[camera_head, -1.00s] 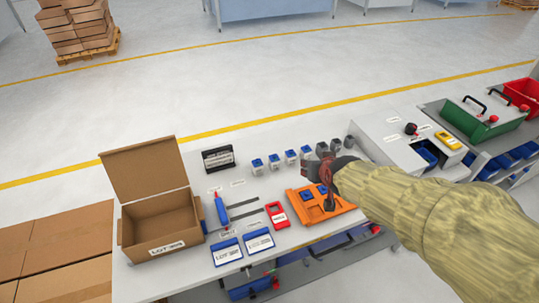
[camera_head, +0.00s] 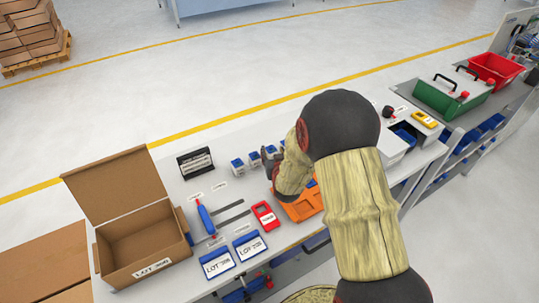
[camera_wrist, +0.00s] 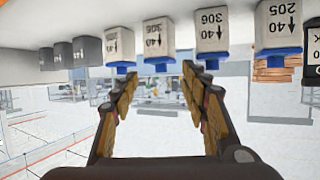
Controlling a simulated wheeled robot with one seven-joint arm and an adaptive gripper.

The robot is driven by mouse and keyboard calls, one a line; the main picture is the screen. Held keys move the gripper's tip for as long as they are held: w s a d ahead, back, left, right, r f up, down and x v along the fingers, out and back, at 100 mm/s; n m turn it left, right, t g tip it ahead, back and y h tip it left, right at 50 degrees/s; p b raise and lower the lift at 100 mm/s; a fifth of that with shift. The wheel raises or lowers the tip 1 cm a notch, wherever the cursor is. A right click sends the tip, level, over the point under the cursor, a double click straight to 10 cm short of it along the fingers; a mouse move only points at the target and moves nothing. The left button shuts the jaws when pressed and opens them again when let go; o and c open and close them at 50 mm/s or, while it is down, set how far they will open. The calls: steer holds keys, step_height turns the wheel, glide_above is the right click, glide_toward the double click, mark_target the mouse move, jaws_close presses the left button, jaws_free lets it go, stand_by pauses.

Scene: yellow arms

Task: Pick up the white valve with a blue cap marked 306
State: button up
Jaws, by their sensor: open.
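A row of white valves with blue caps stands on the bench. In the wrist view they appear upside down. One marked 306 (camera_wrist: 158,36) lies in line with the gap between my fingers, and another marked 306 (camera_wrist: 211,28) is to its right. A valve marked 205 (camera_wrist: 278,25) is at the far right; the lower mark of the leftmost white valve (camera_wrist: 118,44) is hard to read. My gripper (camera_wrist: 160,76) is open and empty, its fingertips close to the caps. In the head view my gripper (camera_head: 270,157) is at the row, partly hidden by my arm.
Several grey valves (camera_wrist: 88,50) continue the row. An orange tray (camera_head: 302,208) sits under my arm. A red device (camera_head: 265,216), blue LOT boxes (camera_head: 217,263), a blue-handled tool (camera_head: 206,218) and an open carton (camera_head: 145,240) lie left. A black sign (camera_head: 196,162) stands behind.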

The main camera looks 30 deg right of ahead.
mark_target(271, 148)
steer(key=x, duration=0.4)
steer(key=shift+w+f+b, duration=0.1)
steer(key=shift+b, duration=0.3)
steer(key=shift+c, duration=0.6)
steer(key=c, duration=0.9)
